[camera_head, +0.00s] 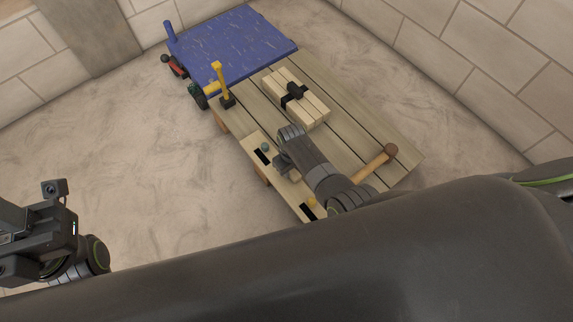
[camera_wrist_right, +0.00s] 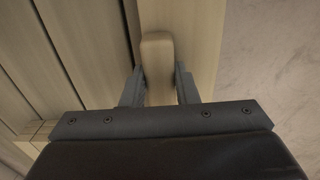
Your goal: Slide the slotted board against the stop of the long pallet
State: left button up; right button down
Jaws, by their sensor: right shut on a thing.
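The slotted board (camera_head: 251,141) is a pale narrow plank with black slots, lying along the left long edge of the long pallet (camera_head: 350,110). My right gripper (camera_head: 284,163) is over the middle of the board. In the right wrist view its fingers (camera_wrist_right: 158,90) are shut on a rounded wooden handle (camera_wrist_right: 157,60) that stands on the board (camera_wrist_right: 203,35). The gripper and arm hide part of the board. I cannot pick out the pallet's stop for certain. My left gripper (camera_head: 38,240) is off to the left, away from the pallet; its jaws are unclear.
A strapped bundle of pale blocks (camera_head: 309,106) and a wooden-handled mallet (camera_head: 373,163) lie on the pallet. A yellow-handled tool (camera_head: 218,80) stands at its far left corner. A blue platform (camera_head: 235,45) is beyond. Floor left of the pallet is clear.

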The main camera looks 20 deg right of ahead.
jog(key=shift+s+d, duration=0.15)
jog(key=shift+s, duration=0.2)
jog(key=shift+p, duration=0.3)
jog(key=shift+w, duration=0.1)
jog(key=c, duration=1)
grip_release()
jog(key=shift+c, duration=0.2)
